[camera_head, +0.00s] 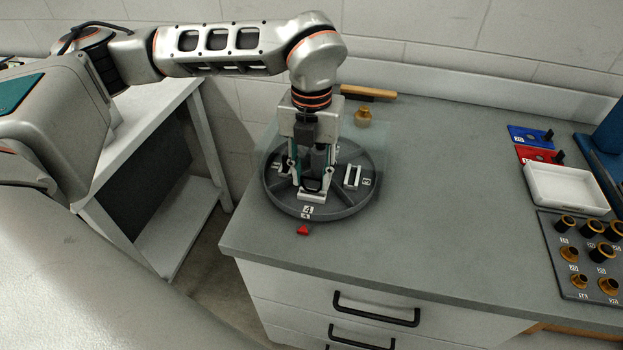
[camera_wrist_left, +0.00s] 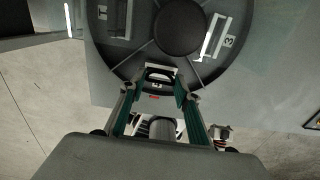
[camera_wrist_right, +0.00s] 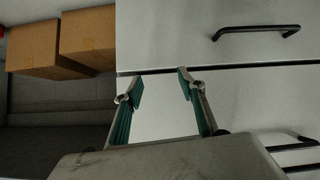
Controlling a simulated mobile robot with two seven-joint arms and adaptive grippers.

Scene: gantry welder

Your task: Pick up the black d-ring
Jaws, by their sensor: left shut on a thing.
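The black d-ring (camera_head: 314,184) is at the front of a round dark divided tray (camera_head: 277,201), by the label 4. It also shows in the left wrist view (camera_wrist_left: 159,68), between the fingertips. My left gripper (camera_head: 311,190) points down over the tray's front compartment and is shut on the black d-ring; its fingers hide part of it. I cannot tell whether the ring touches the tray floor. My right gripper (camera_wrist_right: 157,87) shows only in its own wrist view. Its fingers are apart with nothing between them, in front of white drawer fronts.
Pale rectangular rings (camera_head: 352,176) lie in other tray compartments. A red piece (camera_head: 303,230) lies before the tray. A brass piece (camera_head: 362,117) and a wooden-handled brush (camera_head: 368,92) are behind it. A white bin (camera_head: 565,188) and a fittings board (camera_head: 562,262) stand right; the middle counter is clear.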

